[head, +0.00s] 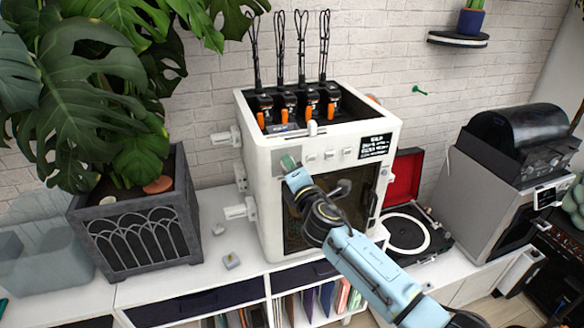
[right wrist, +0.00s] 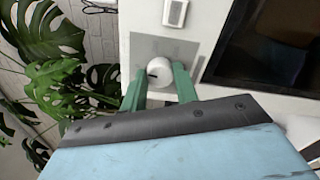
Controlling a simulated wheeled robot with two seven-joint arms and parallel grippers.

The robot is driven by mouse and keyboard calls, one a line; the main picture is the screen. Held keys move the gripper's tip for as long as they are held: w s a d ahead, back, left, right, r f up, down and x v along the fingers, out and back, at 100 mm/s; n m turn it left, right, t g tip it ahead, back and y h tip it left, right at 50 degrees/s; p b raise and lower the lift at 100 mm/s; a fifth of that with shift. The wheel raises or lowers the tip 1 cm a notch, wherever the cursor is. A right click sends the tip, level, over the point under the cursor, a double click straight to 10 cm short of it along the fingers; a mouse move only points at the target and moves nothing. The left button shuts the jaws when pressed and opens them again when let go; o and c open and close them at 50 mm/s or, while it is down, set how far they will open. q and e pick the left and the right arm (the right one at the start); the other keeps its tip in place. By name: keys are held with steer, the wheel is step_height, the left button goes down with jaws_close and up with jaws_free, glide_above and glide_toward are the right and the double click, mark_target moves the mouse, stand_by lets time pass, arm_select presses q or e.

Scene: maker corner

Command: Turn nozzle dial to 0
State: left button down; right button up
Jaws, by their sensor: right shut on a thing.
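The white printer (head: 263,195) stands on the white cabinet top, with a grey square panel (head: 279,156) at the upper left of its front. In the right wrist view the nozzle dial (right wrist: 157,70) is a round white knob with a short dark mark on it, on that grey panel (right wrist: 180,48). My right gripper (head: 289,161), seen with green fingers in the right wrist view (right wrist: 158,84), is shut on the dial, one finger on each side. In the head view my gripper hides the dial. I cannot read any numbers around it. My left gripper is not in view.
A white button or switch (right wrist: 175,12) sits near the dial. Several small buttons (head: 330,155) and a dark display (head: 375,146) are right of the panel. A large potted plant (head: 135,235) stands left, a turntable (head: 408,232) right.

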steer(key=shift+n, duration=0.7)
steer(key=o, duration=1)
steer(key=shift+c, duration=0.2)
steer(key=v, duration=1.3)
steer(key=shift+s+p, duration=0.2)
steer(key=shift+p, duration=0.25)
steer(key=shift+d, duration=0.1)
